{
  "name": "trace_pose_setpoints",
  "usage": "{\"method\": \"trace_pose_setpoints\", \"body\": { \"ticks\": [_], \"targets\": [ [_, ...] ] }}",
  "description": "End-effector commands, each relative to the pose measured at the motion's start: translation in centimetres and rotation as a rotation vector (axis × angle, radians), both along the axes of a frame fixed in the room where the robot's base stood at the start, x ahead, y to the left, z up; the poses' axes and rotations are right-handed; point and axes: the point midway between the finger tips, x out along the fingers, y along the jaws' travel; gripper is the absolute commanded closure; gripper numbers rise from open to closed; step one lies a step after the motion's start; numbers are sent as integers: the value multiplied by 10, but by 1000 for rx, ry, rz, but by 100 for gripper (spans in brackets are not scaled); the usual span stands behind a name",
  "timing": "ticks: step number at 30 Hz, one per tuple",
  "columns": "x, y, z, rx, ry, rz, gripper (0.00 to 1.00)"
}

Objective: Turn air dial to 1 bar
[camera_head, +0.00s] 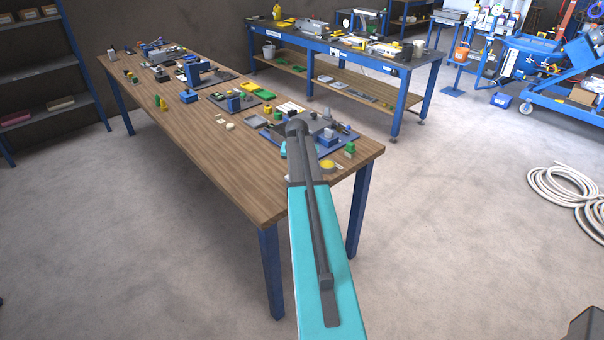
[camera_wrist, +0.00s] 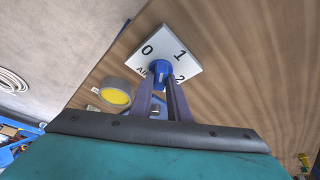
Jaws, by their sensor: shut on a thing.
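The blue air dial (camera_wrist: 160,71) sits at the middle of a white square plate (camera_wrist: 179,45) marked 0, 1 and 2, with the partly covered word "Air" below. In the wrist view the 0 is at the upper left, the 1 at the upper right and the 2 at the lower right. My gripper (camera_wrist: 161,82) is shut on the dial, with its two dark fingers at the knob. The fingers cover part of the knob, so I cannot tell exactly where it points. In the head view my arm hides the dial.
A grey-rimmed yellow round piece (camera_wrist: 116,96) lies close left of my fingers. The wooden table (camera_head: 245,185) carries several small blocks and devices. Another workbench (camera_head: 345,55) stands behind. A white coiled hose (camera_head: 568,190) lies on the floor at right.

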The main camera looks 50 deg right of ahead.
Motion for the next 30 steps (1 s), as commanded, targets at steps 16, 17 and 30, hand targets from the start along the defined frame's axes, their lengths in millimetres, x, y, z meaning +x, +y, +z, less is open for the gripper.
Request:
{"method": "trace_pose_setpoints", "body": {
  "ticks": [16,17,30],
  "targets": [
    [5,1,-3,1,0,-417,100],
    [5,1,-3,1,0,-438,100],
    [6,1,-1,2,0,-648,100]
  ]
}}
